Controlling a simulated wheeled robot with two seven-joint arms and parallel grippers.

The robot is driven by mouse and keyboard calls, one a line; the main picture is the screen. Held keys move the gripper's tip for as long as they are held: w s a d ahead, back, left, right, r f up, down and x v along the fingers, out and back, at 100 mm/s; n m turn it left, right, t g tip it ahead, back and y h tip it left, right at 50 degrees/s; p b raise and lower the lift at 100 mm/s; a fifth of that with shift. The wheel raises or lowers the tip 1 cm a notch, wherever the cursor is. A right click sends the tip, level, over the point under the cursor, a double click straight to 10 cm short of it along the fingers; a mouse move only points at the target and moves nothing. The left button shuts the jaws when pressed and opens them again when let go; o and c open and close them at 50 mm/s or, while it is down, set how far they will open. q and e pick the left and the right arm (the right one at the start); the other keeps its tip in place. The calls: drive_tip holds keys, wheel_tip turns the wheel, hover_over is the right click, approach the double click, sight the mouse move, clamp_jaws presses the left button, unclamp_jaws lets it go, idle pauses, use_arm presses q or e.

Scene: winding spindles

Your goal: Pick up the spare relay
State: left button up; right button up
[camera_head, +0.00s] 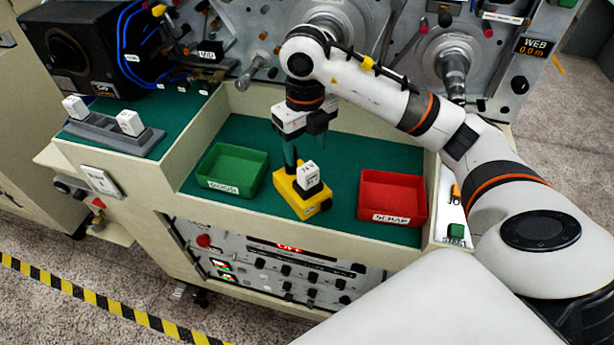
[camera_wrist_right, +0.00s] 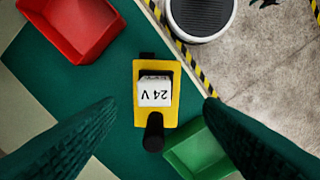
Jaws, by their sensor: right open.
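A white relay-like block (camera_head: 307,176) marked 24 V sits in a yellow holder (camera_head: 290,196) on the green bench top, between the two bins. It also shows in the right wrist view (camera_wrist_right: 155,92), in the yellow holder (camera_wrist_right: 174,108) with a black knob (camera_wrist_right: 153,132) at one end. Two similar white blocks (camera_head: 75,107) (camera_head: 130,122) stand on a grey rack at the left; no label reads "spare". My right gripper (camera_head: 306,154) is open and empty, pointing down above the yellow holder. Its fingers (camera_wrist_right: 157,108) are apart on either side of the block, not touching it. My left gripper is out of view.
A green bin (camera_head: 232,186) stands left of the holder, and a red bin (camera_head: 391,216) marked SCRAP stands right. The grey rack (camera_head: 100,133) is on a raised ledge. Spindles (camera_head: 452,68) stand behind. Low walls edge the bench; green surface around the holder is clear.

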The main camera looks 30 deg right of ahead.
sight(308, 168)
wheel_tip(308, 168, down, 3)
drive_tip(key=shift+w, duration=0.1)
drive_tip(key=f, duration=0.1)
drive_tip(key=f+p, duration=0.1)
drive_tip(key=f, duration=0.1)
drive_tip(key=f+p, duration=0.1)
drive_tip(key=shift+d+f, duration=0.35)
drive_tip(key=shift+d, duration=0.05)
drive_tip(key=shift+f, duration=0.3)
drive_tip(key=c, duration=1.1)
